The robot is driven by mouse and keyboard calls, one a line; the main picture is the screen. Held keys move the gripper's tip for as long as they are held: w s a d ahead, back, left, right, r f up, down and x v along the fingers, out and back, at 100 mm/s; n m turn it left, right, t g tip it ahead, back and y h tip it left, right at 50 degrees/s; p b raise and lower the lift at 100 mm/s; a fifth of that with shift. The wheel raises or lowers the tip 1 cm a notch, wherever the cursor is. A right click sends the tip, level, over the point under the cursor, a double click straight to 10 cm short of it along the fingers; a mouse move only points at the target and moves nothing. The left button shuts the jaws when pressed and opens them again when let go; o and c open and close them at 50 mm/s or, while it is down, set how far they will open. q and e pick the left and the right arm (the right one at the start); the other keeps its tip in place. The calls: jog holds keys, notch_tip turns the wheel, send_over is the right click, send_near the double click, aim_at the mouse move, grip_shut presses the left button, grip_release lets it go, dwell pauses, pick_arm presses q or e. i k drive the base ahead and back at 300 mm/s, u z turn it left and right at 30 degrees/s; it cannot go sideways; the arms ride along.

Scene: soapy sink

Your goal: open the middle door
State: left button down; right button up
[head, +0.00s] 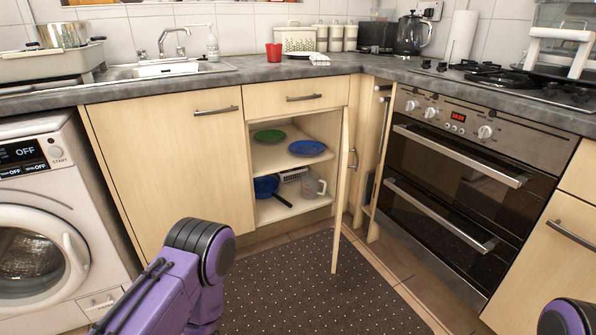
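The pale wood middle door (342,190) stands swung open below a drawer (297,97), seen almost edge-on, with a metal handle (353,158) on its right-hand face. The open cabinet behind it shows shelves with a green plate (269,136), a blue plate (307,148), a blue pan (266,187) and a clear jug (313,185). My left arm comes in at the bottom, in front of the left cabinet, but its gripper is not visible. Only a small part of my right arm shows at the bottom right corner; its gripper is out of view.
A closed cabinet door (166,165) and a washing machine (38,225) stand to the left. A narrow panel (377,160) right of the middle door appears ajar. A double oven (462,190) stands to the right. A dark dotted mat (310,285) covers the floor ahead.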

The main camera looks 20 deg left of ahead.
aim_at(344, 154)
jog(key=u, duration=0.45)
jog(key=i, duration=1)
jog(key=z, duration=0.7)
